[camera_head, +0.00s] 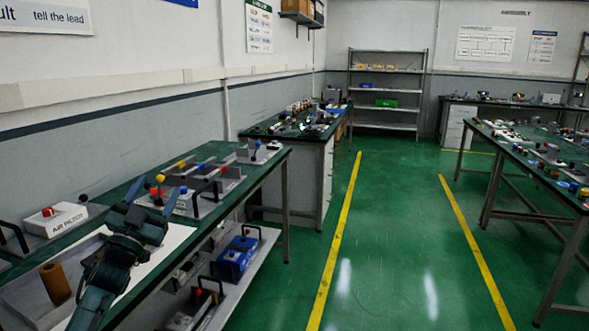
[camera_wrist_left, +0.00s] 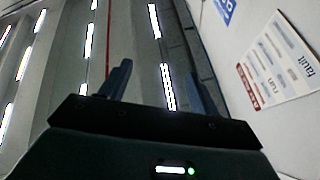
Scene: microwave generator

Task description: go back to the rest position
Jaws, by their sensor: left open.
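My left gripper (camera_head: 153,195) shows at the lower left of the head view, above the near workbench (camera_head: 262,166). Its two blue-grey fingers are spread apart with nothing between them. In the left wrist view the open fingers of my left gripper (camera_wrist_left: 158,78) point up toward the ceiling lights and the upper wall, and the gap between them is empty. My right gripper is in neither view.
Near the left arm on the bench are a white "AIR FILTER" box (camera_head: 55,219), a brown cylinder (camera_head: 55,283) and several grey blocks with coloured knobs. Another bench (camera_head: 545,165) stands right. The green aisle (camera_head: 395,240) is clear.

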